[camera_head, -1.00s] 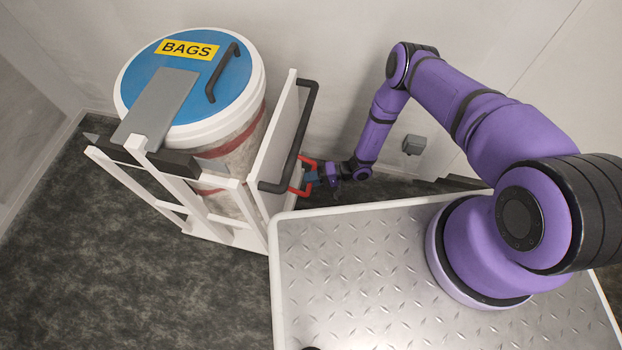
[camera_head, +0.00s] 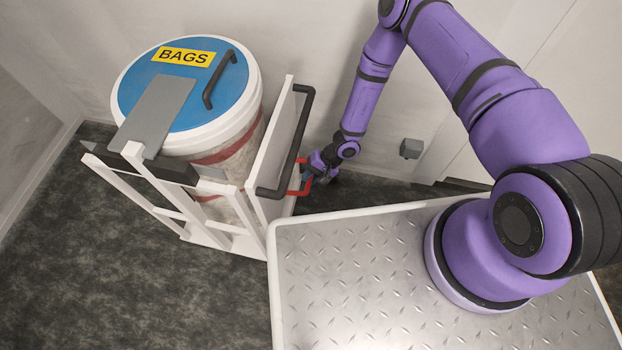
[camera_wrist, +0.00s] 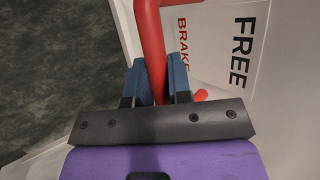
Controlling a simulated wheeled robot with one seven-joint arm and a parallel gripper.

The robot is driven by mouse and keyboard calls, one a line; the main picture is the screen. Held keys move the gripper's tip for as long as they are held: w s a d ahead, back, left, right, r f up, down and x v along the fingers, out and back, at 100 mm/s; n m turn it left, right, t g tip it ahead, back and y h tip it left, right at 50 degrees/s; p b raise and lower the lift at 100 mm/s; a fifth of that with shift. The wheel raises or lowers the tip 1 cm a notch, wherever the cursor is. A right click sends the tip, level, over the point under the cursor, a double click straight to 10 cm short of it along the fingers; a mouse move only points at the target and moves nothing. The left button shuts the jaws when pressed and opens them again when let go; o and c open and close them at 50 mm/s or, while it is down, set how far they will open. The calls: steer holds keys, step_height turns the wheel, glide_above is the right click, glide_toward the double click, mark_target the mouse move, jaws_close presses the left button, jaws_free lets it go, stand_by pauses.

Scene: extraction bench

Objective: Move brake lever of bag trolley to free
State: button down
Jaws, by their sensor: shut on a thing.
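The bag trolley (camera_head: 231,241) is a white frame holding a drum with a blue lid marked BAGS (camera_head: 182,80). Its red brake lever (camera_head: 294,192) shows low on the trolley's right side, beside the black handle (camera_head: 301,130). In the wrist view the red brake lever (camera_wrist: 150,40) runs down between my blue fingertips. My gripper (camera_wrist: 158,82) is shut on the lever. A white label (camera_wrist: 215,45) beside it reads BRAKE in red and FREE in black; the lever is left of both words. In the head view my gripper (camera_head: 308,175) is partly hidden by the handle.
A metal tread-plate deck (camera_head: 380,270) with a white rim lies close to the trolley's right side. A grey box (camera_head: 411,148) is on the wall behind. Dark floor (camera_head: 120,290) is clear at the front left.

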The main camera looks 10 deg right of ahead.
steer(key=shift+r, duration=0.25)
steer(key=shift+w+a+r, duration=0.1)
steer(key=shift+a+r, duration=0.1)
steer(key=shift+r, duration=0.15)
steer(key=shift+a, duration=0.1)
steer(key=c, duration=1.1)
jaws_free()
steer(key=shift+o, duration=0.2)
steer(key=v, duration=1.1)
steer(key=shift+a, duration=0.15)
